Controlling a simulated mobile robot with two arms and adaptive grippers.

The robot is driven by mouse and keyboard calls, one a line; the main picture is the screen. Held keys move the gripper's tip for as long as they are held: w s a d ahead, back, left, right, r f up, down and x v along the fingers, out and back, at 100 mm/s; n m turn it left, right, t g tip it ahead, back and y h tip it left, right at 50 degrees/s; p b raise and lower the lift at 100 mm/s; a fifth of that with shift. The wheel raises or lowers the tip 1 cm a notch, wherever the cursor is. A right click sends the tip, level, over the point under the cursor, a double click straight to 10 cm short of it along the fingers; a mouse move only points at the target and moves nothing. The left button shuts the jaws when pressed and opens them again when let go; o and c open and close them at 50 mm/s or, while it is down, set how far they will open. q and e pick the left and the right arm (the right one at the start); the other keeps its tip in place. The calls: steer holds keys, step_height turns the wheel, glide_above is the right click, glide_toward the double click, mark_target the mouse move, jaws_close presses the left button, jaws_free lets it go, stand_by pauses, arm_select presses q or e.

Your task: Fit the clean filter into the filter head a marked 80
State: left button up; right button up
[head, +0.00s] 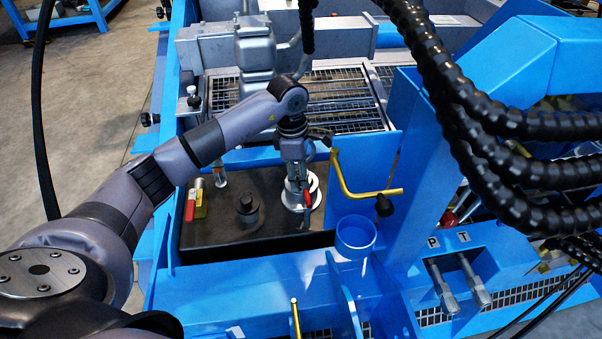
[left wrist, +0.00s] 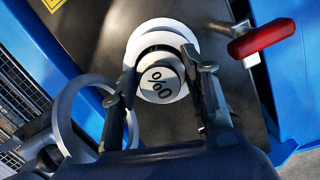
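A white round piece (left wrist: 161,86) with a dark marking on its end face shows between the fingers of my left gripper in the left wrist view. The marking is turned and I cannot read it surely. A wider white flange (left wrist: 163,28) shows behind it. My left gripper (head: 300,187) reaches down over the white flange (head: 314,185) on the dark tank top in the head view. Its fingers (left wrist: 164,68) stand on both sides of the piece; whether they press on it is unclear. I cannot tell whether the piece is the filter or the head. My right gripper is not seen.
A red-handled valve (left wrist: 262,40) stands close to the flange. A black cap (head: 247,207), red and yellow handles (head: 195,202), a yellow bent pipe (head: 366,193) and a blue cup (head: 355,234) are nearby. Black hoses (head: 470,110) fill the right. The tank top (head: 220,236) is bare in front.

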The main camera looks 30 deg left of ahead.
arm_select(q)
steer(key=shift+o, duration=1)
steer(key=shift+s+f, duration=0.15)
steer(key=shift+f, duration=0.55)
steer(key=shift+r, duration=0.15)
steer(key=shift+r+p, duration=0.35)
steer(key=shift+p, duration=0.05)
step_height(320, 180, up, 12)
steer(key=a+p, duration=0.1)
steer(key=p, duration=0.1)
steer(key=shift+a+r, duration=0.15)
steer(key=shift+r, duration=0.1)
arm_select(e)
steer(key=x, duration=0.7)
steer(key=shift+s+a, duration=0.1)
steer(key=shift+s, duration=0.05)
arm_select(q)
steer(key=shift+s, duration=0.1)
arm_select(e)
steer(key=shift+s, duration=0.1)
